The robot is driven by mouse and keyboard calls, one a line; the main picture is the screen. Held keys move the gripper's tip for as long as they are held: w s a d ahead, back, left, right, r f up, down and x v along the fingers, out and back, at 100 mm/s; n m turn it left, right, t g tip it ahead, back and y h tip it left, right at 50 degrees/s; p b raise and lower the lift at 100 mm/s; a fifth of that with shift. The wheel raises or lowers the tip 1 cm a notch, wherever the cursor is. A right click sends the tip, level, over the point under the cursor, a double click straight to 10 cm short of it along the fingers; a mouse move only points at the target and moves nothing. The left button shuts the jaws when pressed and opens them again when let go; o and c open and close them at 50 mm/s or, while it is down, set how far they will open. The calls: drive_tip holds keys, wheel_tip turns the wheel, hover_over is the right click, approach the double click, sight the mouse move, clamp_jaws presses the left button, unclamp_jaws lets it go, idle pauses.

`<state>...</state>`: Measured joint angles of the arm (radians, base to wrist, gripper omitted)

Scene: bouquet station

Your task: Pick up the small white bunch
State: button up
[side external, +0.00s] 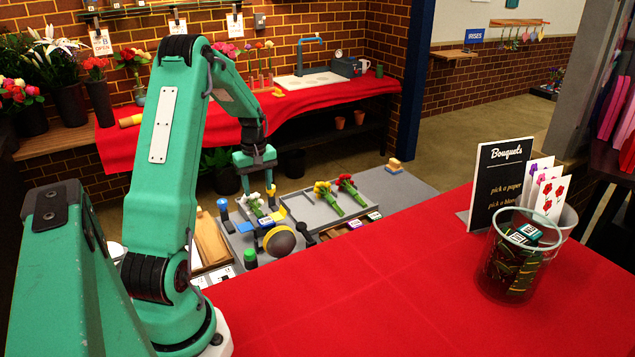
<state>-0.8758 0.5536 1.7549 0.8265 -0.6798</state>
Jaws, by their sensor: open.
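The small white bunch (254,203) lies on the grey work board, with pale blooms and green stems. My gripper (257,186) is open and points down just above and behind the bunch. Its two fingers are apart, with nothing seen between them. From this side I cannot tell the exact height of the fingertips over the bunch, or whether they touch it.
A dark round object (279,241) and a green-capped item (250,258) stand in front.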

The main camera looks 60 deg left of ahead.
sight(258, 210)
drive_tip(key=shift+s+a+f, duration=0.2)
drive_tip(key=shift+a+f, duration=0.1)
drive_tip(key=shift+f, duration=0.05)
drive_tip(key=shift+s+d+f, duration=0.1)
drive_tip(key=shift+s+f, duration=0.05)
drive_tip(key=shift+f, duration=3.75)
clamp_jaws()
